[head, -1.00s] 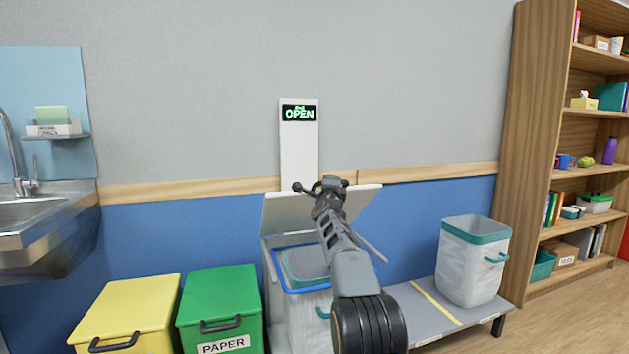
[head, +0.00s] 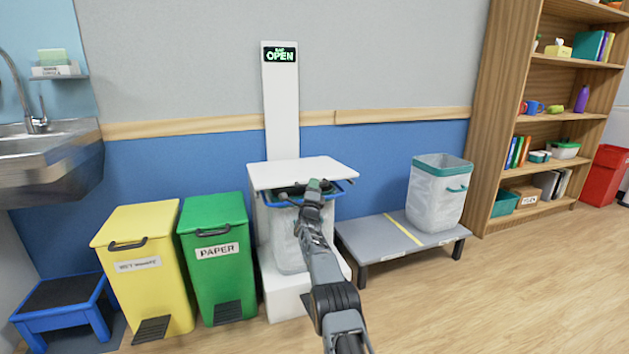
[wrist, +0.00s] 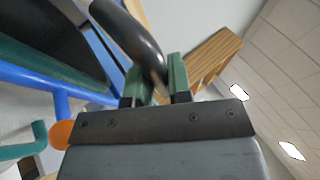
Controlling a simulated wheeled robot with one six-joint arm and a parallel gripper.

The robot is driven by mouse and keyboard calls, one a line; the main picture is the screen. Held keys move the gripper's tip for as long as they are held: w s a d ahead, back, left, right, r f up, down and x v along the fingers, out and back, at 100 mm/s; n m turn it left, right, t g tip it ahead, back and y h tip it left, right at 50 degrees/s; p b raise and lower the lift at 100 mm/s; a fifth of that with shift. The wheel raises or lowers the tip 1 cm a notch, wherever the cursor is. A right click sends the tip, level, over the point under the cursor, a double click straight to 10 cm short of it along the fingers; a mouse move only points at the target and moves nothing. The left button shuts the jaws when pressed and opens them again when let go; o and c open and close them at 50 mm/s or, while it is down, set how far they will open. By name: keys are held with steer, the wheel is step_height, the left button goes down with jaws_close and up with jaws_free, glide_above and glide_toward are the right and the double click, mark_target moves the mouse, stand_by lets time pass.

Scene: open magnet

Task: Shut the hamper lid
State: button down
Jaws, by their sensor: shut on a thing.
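The hamper is a white stand with a blue rim (head: 346,194) and a pale bag (head: 287,246) hanging in it. Its white lid (head: 302,172) lies nearly level above the rim, with a gap between them at the front. My gripper (head: 315,187) is at the lid's front edge, shut on a dark curved handle (wrist: 130,35). In the wrist view, the green fingers of my gripper (wrist: 155,82) have the handle between them. My arm hides part of the bag and the rim's front.
A sign panel (head: 281,100) behind the hamper reads OPEN in green. A green PAPER bin (head: 216,270) and a yellow bin (head: 145,280) stand left. A low grey bench (head: 380,238) with a white bin (head: 436,200) stands right. The floor in front is clear.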

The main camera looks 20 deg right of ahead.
step_height(320, 180, down, 4)
steer(key=shift+s+d+r+b, duration=0.1)
steer(key=shift+b, duration=0.55)
steer(key=shift+f, duration=0.25)
steer(key=c, duration=1.1)
jaws_free()
steer(key=shift+o, duration=0.2)
steer(key=shift+r, duration=0.1)
